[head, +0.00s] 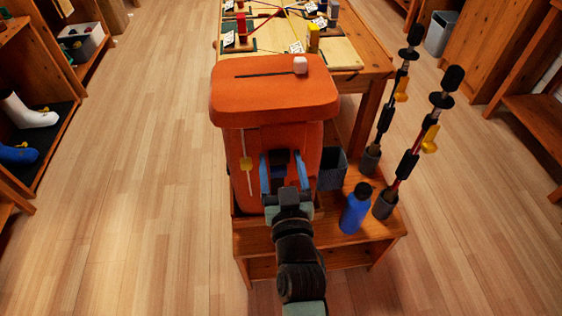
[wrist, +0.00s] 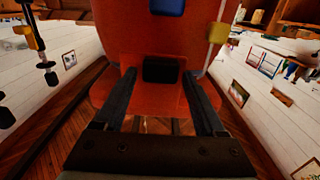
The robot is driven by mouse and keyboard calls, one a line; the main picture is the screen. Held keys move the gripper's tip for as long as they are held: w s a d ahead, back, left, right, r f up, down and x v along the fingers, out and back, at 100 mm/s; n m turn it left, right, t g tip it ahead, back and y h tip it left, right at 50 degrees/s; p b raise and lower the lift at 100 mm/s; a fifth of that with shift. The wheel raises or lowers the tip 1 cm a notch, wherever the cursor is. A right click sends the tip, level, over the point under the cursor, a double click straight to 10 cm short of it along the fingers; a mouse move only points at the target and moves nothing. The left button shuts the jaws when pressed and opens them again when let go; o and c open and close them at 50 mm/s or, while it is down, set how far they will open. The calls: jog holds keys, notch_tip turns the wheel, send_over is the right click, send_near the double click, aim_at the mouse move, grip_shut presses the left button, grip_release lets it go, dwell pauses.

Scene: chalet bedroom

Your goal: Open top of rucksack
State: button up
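The orange rucksack (head: 227,160) stands upright on a low wooden bench, and its overhanging lid (head: 270,100) lies closed on top. The lid has a dark slot line and a white knob (head: 300,65). A yellow tab (head: 246,164) hangs on a pale strip at the rucksack's left front; a yellow piece also shows in the wrist view (wrist: 218,32). My gripper (head: 284,160) is open at the rucksack's front. In the wrist view, a black block (wrist: 162,70), perhaps a buckle, shows between its spread fingers (wrist: 160,82). Contact cannot be told. A blue piece (wrist: 167,7) shows above it.
On the bench (head: 255,240), a blue bottle (head: 355,209), a dark basket (head: 332,168) and two upright poles (head: 407,165) in dark cups stand to the right. A wooden table (head: 350,60) with small items is behind. The floor at left is clear.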

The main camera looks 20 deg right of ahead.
grip_shut()
jog(key=shift+r+p, duration=0.2)
jog(key=shift+p, duration=0.1)
